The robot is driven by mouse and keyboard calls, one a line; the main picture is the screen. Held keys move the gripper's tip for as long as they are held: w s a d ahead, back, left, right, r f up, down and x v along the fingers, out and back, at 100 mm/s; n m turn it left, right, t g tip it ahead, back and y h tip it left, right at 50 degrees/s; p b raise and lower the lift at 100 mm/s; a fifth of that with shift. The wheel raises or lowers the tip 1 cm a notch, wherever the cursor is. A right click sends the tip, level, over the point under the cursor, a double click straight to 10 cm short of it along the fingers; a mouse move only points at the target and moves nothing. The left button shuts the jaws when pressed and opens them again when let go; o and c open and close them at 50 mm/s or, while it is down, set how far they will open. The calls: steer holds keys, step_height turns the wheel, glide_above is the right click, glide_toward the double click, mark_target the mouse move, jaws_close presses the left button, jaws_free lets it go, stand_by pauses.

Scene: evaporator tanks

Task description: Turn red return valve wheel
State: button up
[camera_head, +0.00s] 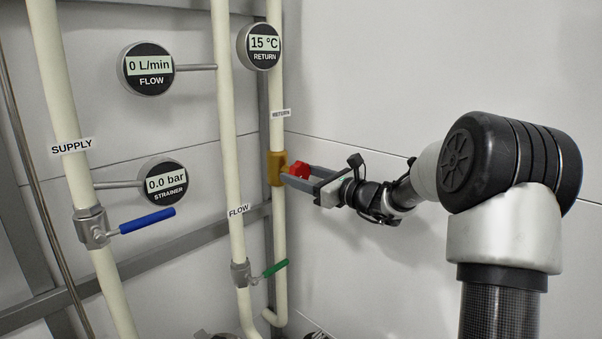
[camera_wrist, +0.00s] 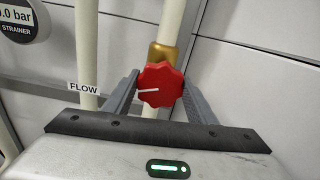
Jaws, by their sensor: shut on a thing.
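The red return valve wheel (camera_head: 299,170) sits on a brass valve body (camera_head: 276,167) on the pipe labelled RETURN. In the wrist view the red wheel (camera_wrist: 160,85) has a scalloped rim and a white mark that points left, nearly level. The brass body (camera_wrist: 163,53) shows behind it. My gripper (camera_head: 297,176) reaches in from the right. In the wrist view the grey fingers of my gripper (camera_wrist: 160,92) stand on either side of the wheel, shut on it. The fingertips are partly hidden behind the wheel's level.
The FLOW pipe (camera_head: 230,150) with a green lever (camera_head: 275,268) stands just left of the return pipe. The SUPPLY pipe (camera_head: 75,130) has a blue lever (camera_head: 147,220). Gauges read 0 L/min (camera_head: 147,68), 15 °C (camera_head: 262,46) and 0.0 bar (camera_head: 164,183). The wall at right is bare.

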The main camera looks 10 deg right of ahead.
steer(key=o, duration=1.1)
steer(key=shift+c, duration=0.2)
steer(key=b+v, duration=0.1)
steer(key=v, duration=1.6)
steer(key=shift+s+d, duration=0.15)
